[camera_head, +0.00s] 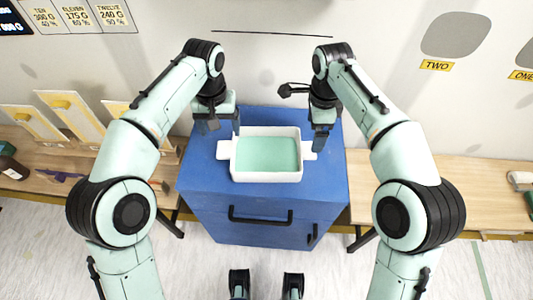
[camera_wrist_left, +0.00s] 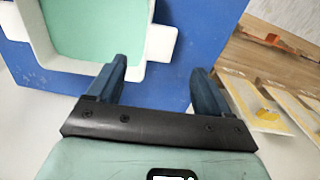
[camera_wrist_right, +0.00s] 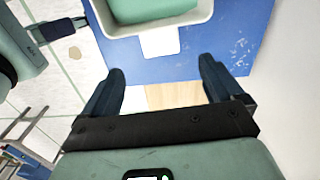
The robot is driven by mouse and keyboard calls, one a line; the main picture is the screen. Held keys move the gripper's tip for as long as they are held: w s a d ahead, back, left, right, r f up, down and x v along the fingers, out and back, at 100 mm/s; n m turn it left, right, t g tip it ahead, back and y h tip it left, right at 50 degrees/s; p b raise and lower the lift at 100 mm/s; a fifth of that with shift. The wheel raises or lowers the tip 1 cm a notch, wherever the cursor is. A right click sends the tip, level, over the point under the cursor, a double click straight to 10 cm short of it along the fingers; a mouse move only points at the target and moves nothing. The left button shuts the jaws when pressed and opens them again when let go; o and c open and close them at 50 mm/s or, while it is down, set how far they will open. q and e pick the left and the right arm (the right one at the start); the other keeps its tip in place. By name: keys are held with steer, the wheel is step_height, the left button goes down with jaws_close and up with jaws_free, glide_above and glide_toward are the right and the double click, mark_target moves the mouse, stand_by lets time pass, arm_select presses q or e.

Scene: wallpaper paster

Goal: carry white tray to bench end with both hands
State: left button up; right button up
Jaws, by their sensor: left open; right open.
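The white tray (camera_head: 266,178) sits on top of the blue cabinet (camera_head: 200,170), with a tab handle on its left and right sides and a green inside. My left gripper (camera_head: 222,130) is open above the cabinet, at the back left of the tray. In the left wrist view the tray's tab handle (camera_wrist_left: 161,43) lies just beyond the fingers, not between them. My right gripper (camera_head: 320,143) is open above the cabinet's right side, near the right handle (camera_head: 310,150). In the right wrist view that handle (camera_wrist_right: 160,42) lies ahead of the open fingers, apart from them.
A wooden bench (camera_head: 450,185) runs along the wall on both sides of the cabinet. At left it holds boards with yellow pieces (camera_head: 70,115) and a dark bottle (camera_head: 12,168). At right lie a white roll (camera_head: 520,178) and a green item. The bench just right of the cabinet is clear.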

mark_target(225, 148)
arm_select(q)
step_height(225, 148, down, 11)
steer(key=shift+r, duration=0.15)
arm_select(e)
step_height(225, 148, down, 11)
steer(key=shift+r, duration=0.15)
arm_select(q)
steer(key=c, duration=1.5)
arm_select(e)
steer(key=c, duration=1.5)
arm_select(q)
steer(key=shift+w, duration=0.1)
arm_select(e)
steer(key=shift+r, duration=0.1)
steer(key=shift+c, duration=0.5)
